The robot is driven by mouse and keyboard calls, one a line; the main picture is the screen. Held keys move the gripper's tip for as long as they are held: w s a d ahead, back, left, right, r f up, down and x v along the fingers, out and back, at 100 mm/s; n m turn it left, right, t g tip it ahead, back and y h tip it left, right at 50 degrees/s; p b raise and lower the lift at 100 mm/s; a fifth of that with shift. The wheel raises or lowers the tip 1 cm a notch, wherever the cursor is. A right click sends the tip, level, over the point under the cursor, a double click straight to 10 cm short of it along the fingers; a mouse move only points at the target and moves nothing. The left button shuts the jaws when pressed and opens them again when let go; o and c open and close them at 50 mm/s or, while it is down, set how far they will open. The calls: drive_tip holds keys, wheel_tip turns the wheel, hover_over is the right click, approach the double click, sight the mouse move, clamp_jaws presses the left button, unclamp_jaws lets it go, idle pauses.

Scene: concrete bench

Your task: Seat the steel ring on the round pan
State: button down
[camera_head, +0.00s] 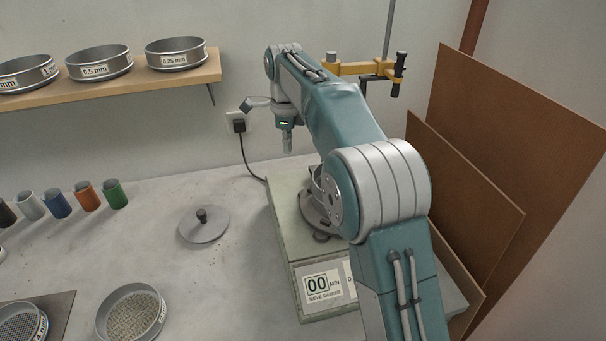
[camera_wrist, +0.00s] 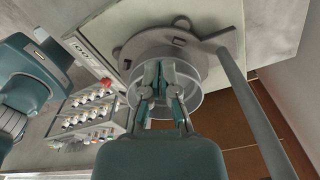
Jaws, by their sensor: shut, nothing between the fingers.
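The sieve shaker (camera_head: 281,228) stands on the bench, with a round metal plate on top, partly hidden behind my arm in the head view. A steel round vessel (camera_head: 317,181) stands on it, only its left edge showing there. In the wrist view a shiny round steel wall (camera_wrist: 190,101) rises from the grey plate (camera_wrist: 210,76). I cannot tell whether this is the pan alone or the ring on the pan. My gripper (camera_head: 288,150) is shut and empty, up and left of the vessel in the head view. In the wrist view its fingers (camera_wrist: 159,68) overlap the steel wall; contact cannot be told.
A lid with a black knob (camera_head: 203,230) and a sieve of sandy grains (camera_head: 131,315) lie on the bench. Several coloured cups (camera_head: 87,196) stand at left. Labelled sieves (camera_head: 99,63) sit on the shelf. A post clamp (camera_head: 365,69) and brown boards (camera_head: 470,190) are at right.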

wheel_tip(320, 180, down, 10)
drive_tip(key=shift+d+r, duration=0.1)
drive_tip(key=shift+d, duration=0.05)
drive_tip(key=d, duration=0.3)
drive_tip(key=shift+s+d, duration=0.2)
drive_tip(key=shift+s, duration=0.15)
drive_tip(key=shift+d, duration=0.45)
drive_tip(key=shift+s, duration=0.1)
